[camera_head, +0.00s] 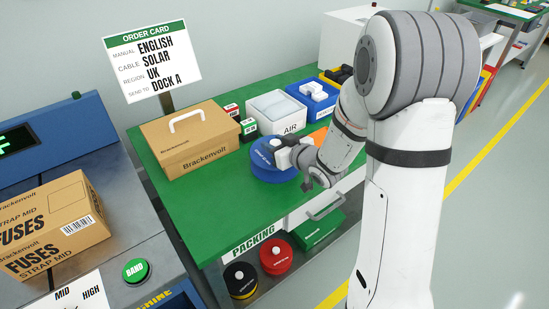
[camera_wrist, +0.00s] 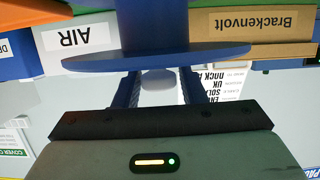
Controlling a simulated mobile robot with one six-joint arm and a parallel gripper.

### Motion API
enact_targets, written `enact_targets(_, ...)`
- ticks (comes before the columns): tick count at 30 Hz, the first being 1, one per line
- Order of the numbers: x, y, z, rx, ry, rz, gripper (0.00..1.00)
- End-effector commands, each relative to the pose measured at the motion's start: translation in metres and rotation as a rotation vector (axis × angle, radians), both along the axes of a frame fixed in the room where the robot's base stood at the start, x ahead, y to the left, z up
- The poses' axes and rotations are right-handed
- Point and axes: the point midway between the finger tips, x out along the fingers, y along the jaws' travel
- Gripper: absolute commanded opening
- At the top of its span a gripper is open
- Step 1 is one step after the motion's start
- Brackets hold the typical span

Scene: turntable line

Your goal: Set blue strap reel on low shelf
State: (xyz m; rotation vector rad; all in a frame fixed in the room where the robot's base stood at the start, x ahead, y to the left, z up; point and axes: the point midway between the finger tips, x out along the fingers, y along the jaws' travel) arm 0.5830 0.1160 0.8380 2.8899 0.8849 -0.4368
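My gripper (camera_head: 278,150) comes to the knob from the right. In the wrist view, which is upside down, the reel's blue flange (camera_wrist: 100,62) fills the middle. Its pale knob (camera_wrist: 158,80) sits between the two fingers with no clear gap, so my gripper (camera_wrist: 158,88) looks shut on it. Whether the reel touches the bench is hard to tell. The low shelf (camera_head: 262,290) under the bench holds a black-and-yellow reel (camera_head: 240,281) and a red reel (camera_head: 277,257).
A Brackenvolt carton (camera_head: 190,140), a white AIR bin (camera_head: 276,112) and a blue bin (camera_head: 318,92) stand behind the reel. A green box (camera_head: 320,231) is below the bench to the right. The bench's front left is clear. A handle (camera_head: 326,207) sticks out in front.

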Motion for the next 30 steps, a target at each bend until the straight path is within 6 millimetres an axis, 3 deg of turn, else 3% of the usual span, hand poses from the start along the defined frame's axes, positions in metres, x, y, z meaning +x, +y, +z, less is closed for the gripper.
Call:
enact_targets(13,-0.0003,-0.0004,-0.0001,0.0,0.0,0.0,0.0)
enact_targets(30,-0.0003,-0.0008,-0.0004,-0.001,0.001,-0.001,0.0)
